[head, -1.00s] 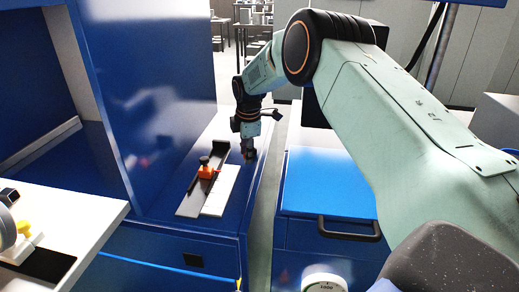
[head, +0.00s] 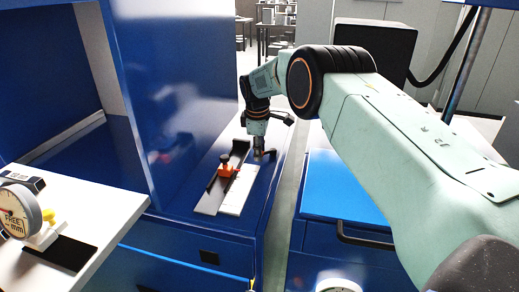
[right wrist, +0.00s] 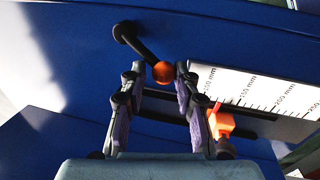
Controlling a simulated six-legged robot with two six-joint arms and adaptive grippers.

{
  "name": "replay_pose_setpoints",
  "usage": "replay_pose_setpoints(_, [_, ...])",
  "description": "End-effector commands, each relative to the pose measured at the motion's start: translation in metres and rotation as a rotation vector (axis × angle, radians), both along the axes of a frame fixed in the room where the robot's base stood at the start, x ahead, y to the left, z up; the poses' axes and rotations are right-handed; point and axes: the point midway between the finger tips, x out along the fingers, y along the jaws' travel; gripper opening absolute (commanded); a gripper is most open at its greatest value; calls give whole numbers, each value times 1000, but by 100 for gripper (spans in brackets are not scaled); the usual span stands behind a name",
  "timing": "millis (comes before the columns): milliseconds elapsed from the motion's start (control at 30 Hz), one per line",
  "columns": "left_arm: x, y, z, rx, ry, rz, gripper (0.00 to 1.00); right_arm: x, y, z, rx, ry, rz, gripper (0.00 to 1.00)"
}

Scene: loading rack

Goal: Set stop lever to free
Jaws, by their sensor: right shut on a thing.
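The stop lever is a black arm (right wrist: 138,45) with an orange ball knob (right wrist: 163,72), on the blue surface beside a white scale. Its pivot end is at the upper left in the right wrist view. My right gripper (right wrist: 160,76) has its two fingers on either side of the knob and is shut on it. In the head view my right gripper (head: 258,153) reaches down at the far end of the scale, and the lever is mostly hidden there. My left gripper is not in view.
A white millimetre scale (right wrist: 255,92) lies beside a dark rail with an orange slider (right wrist: 221,122); the slider also shows in the head view (head: 228,171). A tall blue cabinet wall (head: 175,80) stands left. A dial gauge (head: 17,212) sits on the white shelf at left.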

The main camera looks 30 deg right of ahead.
Motion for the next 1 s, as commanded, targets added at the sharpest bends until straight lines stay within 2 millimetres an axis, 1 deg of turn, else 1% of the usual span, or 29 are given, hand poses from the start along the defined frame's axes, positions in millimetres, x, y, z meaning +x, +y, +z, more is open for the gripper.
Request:
replay_pose_setpoints(33, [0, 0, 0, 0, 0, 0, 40, -4, -5, -3, -1, 12, -10, 0])
replay_pose_setpoints(233, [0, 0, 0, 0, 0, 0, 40, -5, -5, -3, -1, 14, -10, 0])
replay_pose_setpoints(267, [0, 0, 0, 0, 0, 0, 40, -5, -5, -3, -1, 14, -10, 32])
replay_pose_setpoints(533, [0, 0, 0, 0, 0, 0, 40, -3, -3, -2, 0, 8, -6, 55])
replay_pose_setpoints(867, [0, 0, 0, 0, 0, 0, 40, -2, -2, 1, 0, 4, -4, 56])
replay_pose_setpoints(1000, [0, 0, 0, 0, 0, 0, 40, -3, 0, 15, 1, 2, -3, 56])
